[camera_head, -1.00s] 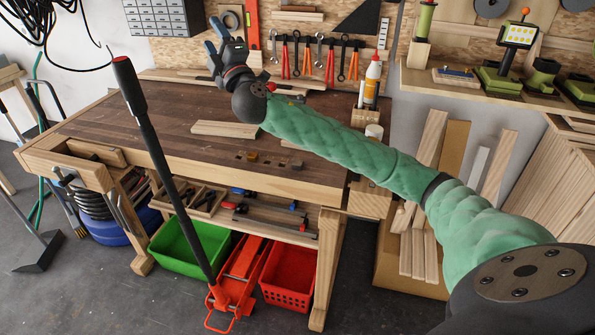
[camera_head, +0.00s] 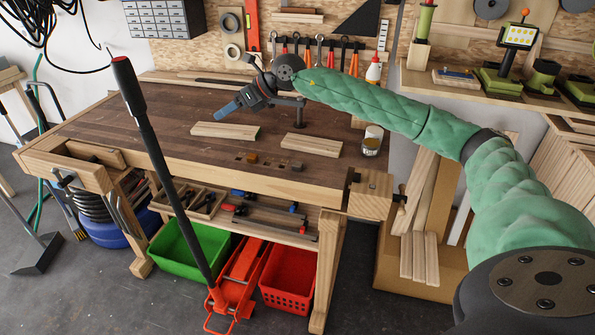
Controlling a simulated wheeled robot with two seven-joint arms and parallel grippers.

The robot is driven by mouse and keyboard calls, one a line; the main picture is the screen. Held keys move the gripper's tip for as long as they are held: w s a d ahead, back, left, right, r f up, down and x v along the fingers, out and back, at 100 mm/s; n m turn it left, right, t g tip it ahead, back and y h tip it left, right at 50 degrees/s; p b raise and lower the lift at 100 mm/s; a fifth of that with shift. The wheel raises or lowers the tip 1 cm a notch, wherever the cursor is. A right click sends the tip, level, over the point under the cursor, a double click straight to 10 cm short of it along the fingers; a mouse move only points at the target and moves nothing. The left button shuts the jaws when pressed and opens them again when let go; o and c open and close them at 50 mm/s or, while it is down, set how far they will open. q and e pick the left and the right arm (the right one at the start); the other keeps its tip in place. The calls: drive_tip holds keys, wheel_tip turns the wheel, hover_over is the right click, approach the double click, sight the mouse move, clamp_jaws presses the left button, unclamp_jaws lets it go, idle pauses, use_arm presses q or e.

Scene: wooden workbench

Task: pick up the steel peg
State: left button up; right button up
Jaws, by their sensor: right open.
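A small dark grey peg (camera_head: 297,166), which looks like the steel peg, sits near the front edge of the wooden workbench (camera_head: 180,110), right of a small brown block (camera_head: 252,158). My right gripper (camera_head: 240,86) is over the rear middle of the bench, beyond and left of the peg. Its blue-tipped fingers are spread and point left, with nothing between them. A dark upright post with a bar (camera_head: 300,112) stands just below my right wrist, partly hidden by it. My left gripper is not in view.
Two light wooden blocks, one left (camera_head: 225,130) and one right (camera_head: 311,145), lie on the bench. A glass jar (camera_head: 372,142) stands at its right end. A long black handle (camera_head: 150,140) rises in front of the bench. The left part of the top is clear.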

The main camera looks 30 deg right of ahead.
drive_tip(key=s+d+f+g+h, duration=0.3)
drive_tip(key=d+f+h, duration=0.2)
drive_tip(key=d+f, duration=0.25)
drive_tip(key=g+h, duration=0.4)
drive_tip(key=h, duration=0.1)
hover_over(297, 163)
drive_tip(key=f, duration=0.3)
drive_tip(key=shift+w+a, duration=0.1)
drive_tip(key=shift+w, duration=0.25)
wheel_tip(297, 163, down, 2)
drive_tip(key=shift+f+p, duration=0.1)
drive_tip(key=shift+p, duration=0.2)
drive_tip(key=f, duration=0.1)
drive_tip(key=f+p, duration=0.1)
drive_tip(key=f, duration=0.2)
drive_tip(key=shift+s+f+p, duration=0.3)
drive_tip(key=shift+s+p, duration=0.05)
drive_tip(key=shift+p, duration=0.05)
drive_tip(key=shift+f+n, duration=0.3)
drive_tip(key=shift+f, duration=0.15)
drive_tip(key=c, duration=1.1)
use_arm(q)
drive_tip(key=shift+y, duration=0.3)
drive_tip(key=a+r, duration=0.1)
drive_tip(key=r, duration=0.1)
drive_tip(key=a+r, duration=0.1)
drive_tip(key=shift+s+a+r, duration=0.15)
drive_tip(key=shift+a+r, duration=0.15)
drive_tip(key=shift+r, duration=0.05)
